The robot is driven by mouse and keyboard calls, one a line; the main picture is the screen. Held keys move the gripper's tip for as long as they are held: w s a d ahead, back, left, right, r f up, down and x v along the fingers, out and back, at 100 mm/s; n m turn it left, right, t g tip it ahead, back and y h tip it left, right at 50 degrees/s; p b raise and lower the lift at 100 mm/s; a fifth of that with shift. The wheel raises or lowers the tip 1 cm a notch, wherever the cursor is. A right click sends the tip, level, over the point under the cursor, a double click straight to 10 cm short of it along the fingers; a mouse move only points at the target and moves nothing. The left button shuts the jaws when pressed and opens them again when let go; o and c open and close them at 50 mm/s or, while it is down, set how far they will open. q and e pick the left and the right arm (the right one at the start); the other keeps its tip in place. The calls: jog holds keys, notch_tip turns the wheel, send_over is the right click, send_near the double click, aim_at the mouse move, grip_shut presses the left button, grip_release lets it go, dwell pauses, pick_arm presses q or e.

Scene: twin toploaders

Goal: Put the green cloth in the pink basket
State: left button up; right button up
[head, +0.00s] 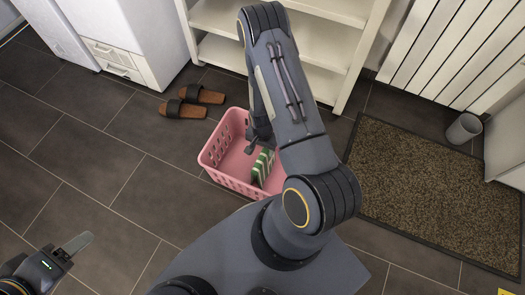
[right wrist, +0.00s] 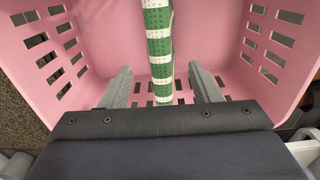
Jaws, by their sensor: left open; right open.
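The pink basket (head: 222,152) stands on the floor near the middle of the head view. The green cloth (head: 265,166), with white bands, is inside the basket; part of it is hidden by my right arm. My right gripper (head: 257,142) is over the inside of the basket and open. In the right wrist view, the cloth (right wrist: 158,45) hangs or stands as a narrow strip between the two spread fingers (right wrist: 162,88), with a gap on each side. The basket wall (right wrist: 215,60) surrounds it. My left gripper (head: 77,244) is at the lower left, far from the basket, and open.
A pair of sandals (head: 192,101) lies behind the basket. A white shelf (head: 315,42) stands at the back, and white cabinets (head: 130,38) at the back left. A brown mat (head: 430,190) and a grey bin (head: 463,128) are on the right. Tiled floor is clear at left.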

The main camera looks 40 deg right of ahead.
notch_tip(320, 180, up, 4)
jog(key=shift+f+p, duration=0.25)
jog(key=shift+p, duration=0.2)
jog(key=w+a+r+n+t+y, duration=0.1)
jog(key=a+r+n, duration=0.1)
jog(key=r, duration=0.9)
jog(key=w+a+r+n+t+y, duration=0.1)
jog(key=w+a+r+t, duration=0.1)
jog(key=r, duration=1)
jog(key=s+a+r+n+t+y, duration=0.1)
jog(key=s+a+r+n, duration=0.2)
jog(key=s+r, duration=0.5)
jog(key=s+a+r+n+t, duration=0.1)
jog(key=s+a+r+n, duration=0.2)
jog(key=s+r+n, duration=0.2)
jog(key=s+r, duration=0.3)
jog(key=shift+s+a+r+t+y, duration=0.2)
jog(key=shift+r+t+y, duration=0.1)
jog(key=shift+y, duration=0.1)
notch_tip(320, 180, up, 30)
jog(key=p, duration=3)
jog(key=shift+r, duration=0.2)
